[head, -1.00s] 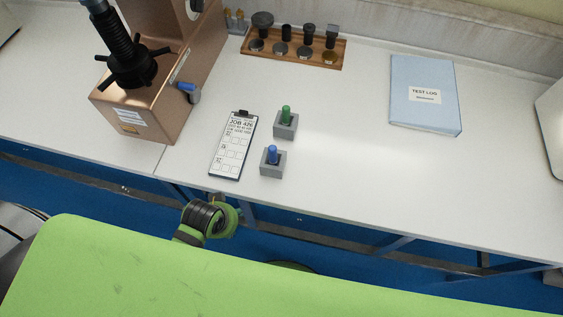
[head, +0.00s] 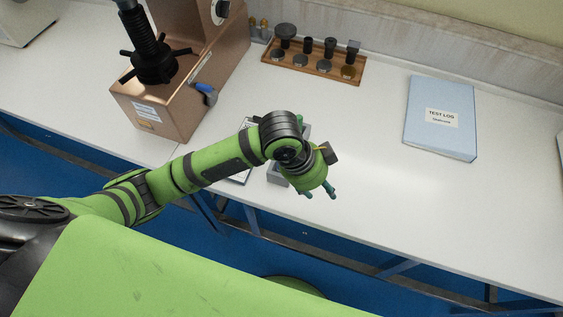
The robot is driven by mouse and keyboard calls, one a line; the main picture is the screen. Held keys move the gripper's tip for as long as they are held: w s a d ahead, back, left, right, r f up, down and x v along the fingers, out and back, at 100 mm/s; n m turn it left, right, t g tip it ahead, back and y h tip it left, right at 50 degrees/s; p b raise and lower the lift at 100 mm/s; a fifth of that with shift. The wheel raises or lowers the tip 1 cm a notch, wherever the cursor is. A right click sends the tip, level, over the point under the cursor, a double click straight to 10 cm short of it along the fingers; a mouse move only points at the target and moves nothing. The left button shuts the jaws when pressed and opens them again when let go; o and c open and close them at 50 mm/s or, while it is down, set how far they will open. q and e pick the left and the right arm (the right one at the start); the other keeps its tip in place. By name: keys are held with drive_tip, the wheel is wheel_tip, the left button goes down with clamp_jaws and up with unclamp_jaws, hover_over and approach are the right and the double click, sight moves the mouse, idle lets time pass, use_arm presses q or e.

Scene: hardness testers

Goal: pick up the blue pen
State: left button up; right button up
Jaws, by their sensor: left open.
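The blue pen is hidden behind my left arm. A grey block (head: 275,176), in which the blue pen stood in the earlier view, shows only partly beneath my left wrist. My left gripper (head: 320,194) is open, over the bench just right of that block, fingers pointing toward the front edge. I see nothing between its fingers. The height of the gripper above the bench is hard to tell. My right gripper is not in view.
A second grey block (head: 307,130) and the clipboard (head: 241,178) are mostly covered by my arm. A copper-coloured hardness tester (head: 165,110) stands left, a wooden rack (head: 318,75) at the back, a blue test log (head: 441,118) right. The bench between gripper and log is clear.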

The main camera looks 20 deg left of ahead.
use_arm(q)
drive_tip(key=w+a+r+m+y, duration=0.1)
drive_tip(key=a, duration=0.2)
drive_tip(key=w+a+r+m+g+y, duration=0.1)
drive_tip(key=w+a, duration=0.1)
drive_tip(key=a, duration=0.2)
drive_tip(key=w+a+r+m+y, duration=0.1)
drive_tip(key=w+a+m+y, duration=0.1)
drive_tip(key=a, duration=0.2)
drive_tip(key=shift+w+a+r+g, duration=0.1)
drive_tip(key=shift+w+r+g, duration=0.15)
drive_tip(key=shift+r+g, duration=0.15)
drive_tip(key=f, duration=0.2)
drive_tip(key=f+p, duration=0.1)
drive_tip(key=f, duration=0.1)
drive_tip(key=f+p, duration=0.1)
drive_tip(key=f, duration=0.1)
drive_tip(key=shift+w+d, duration=0.1)
drive_tip(key=shift+d, duration=0.15)
drive_tip(key=shift+f, duration=0.5)
clamp_jaws()
